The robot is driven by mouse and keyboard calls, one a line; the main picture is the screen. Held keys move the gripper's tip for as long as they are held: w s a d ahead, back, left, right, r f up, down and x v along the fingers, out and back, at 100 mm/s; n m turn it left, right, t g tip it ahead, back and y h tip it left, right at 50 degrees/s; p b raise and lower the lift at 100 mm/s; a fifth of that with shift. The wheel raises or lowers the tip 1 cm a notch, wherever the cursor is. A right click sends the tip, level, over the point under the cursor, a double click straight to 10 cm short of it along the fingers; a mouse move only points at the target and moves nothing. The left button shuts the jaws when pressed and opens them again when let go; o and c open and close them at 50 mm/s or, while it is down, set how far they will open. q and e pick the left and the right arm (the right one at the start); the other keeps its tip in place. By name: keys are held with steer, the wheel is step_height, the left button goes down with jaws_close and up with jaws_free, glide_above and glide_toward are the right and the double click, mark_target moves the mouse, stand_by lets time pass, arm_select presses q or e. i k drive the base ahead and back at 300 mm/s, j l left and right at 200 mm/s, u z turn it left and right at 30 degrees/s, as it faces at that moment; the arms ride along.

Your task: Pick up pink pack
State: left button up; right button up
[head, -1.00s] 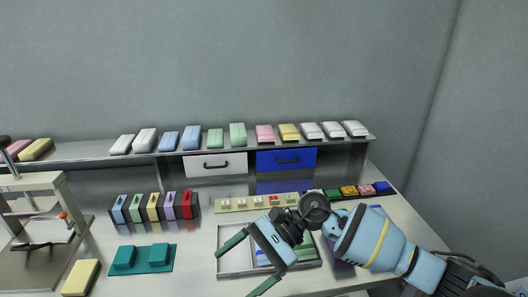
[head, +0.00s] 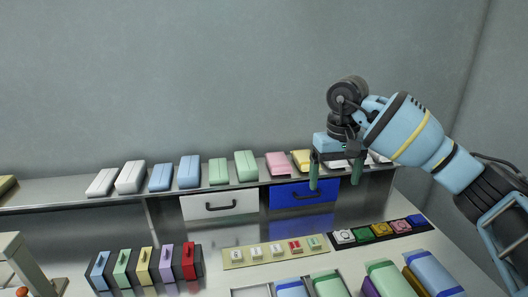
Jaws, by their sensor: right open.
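The pink pack (head: 279,163) lies on the shelf along the back wall, between a green pack on its left and a yellow pack on its right. My right gripper (head: 335,182) is open and empty, its two green fingers pointing down in front of the shelf, right of the pink pack. In this view it overlaps the yellow pack's right side and the white packs. The gap between gripper and shelf cannot be judged exactly. My left gripper is not in view.
The shelf (head: 60,192) carries several white, blue, green and yellow packs. Below it are a white drawer (head: 220,206) and a blue drawer (head: 302,196) with handles. Coloured holders (head: 145,268), a button strip (head: 275,251) and more packs fill the bench.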

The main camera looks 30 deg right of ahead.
mark_target(278, 163)
steer(key=i, duration=0.85)
